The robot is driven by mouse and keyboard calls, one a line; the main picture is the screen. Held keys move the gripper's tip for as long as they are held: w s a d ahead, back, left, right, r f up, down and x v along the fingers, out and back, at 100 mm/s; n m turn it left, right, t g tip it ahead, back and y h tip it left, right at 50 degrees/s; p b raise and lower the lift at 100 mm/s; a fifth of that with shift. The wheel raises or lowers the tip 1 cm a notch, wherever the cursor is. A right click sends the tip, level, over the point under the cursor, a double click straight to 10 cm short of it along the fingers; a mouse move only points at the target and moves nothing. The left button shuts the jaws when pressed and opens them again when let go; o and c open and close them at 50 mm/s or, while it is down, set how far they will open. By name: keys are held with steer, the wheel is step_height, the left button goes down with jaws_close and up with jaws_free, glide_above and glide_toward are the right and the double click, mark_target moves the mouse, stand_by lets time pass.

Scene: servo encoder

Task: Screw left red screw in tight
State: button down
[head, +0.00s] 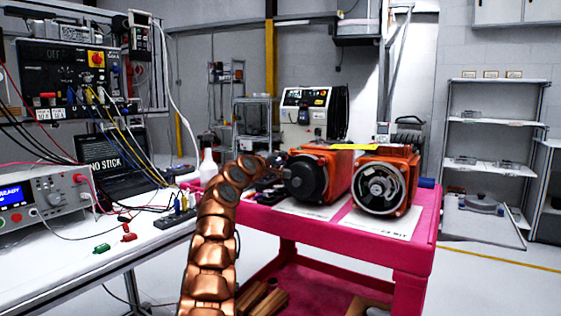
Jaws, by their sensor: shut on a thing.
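Two orange-red motors stand side by side on a pink cart (412,262). The left motor (328,165) has a dark round front cover (306,179). The right motor (402,172) shows an open round face with metal parts inside. My copper-coloured arm rises from the bottom, and my gripper (277,166) is at the left side of the left motor's dark cover. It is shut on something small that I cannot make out. The left red screw cannot be told apart here; the arm's end and the gripper cover that area.
A white bench (125,245) at the left holds a power supply (45,203), a laptop (115,160), cables, and red and green clips. White sheets lie under the motors.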

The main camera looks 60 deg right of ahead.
steer(key=shift+f+m, duration=0.15)
steer(key=shift+m, duration=0.25)
steer(key=c, duration=1)
jaws_free()
steer(key=shift+a, duration=0.1)
steer(key=shift+s+a, duration=0.15)
steer(key=shift+a, duration=2.8)
steer(key=shift+s+a, duration=0.1)
steer(key=shift+a, duration=2.85)
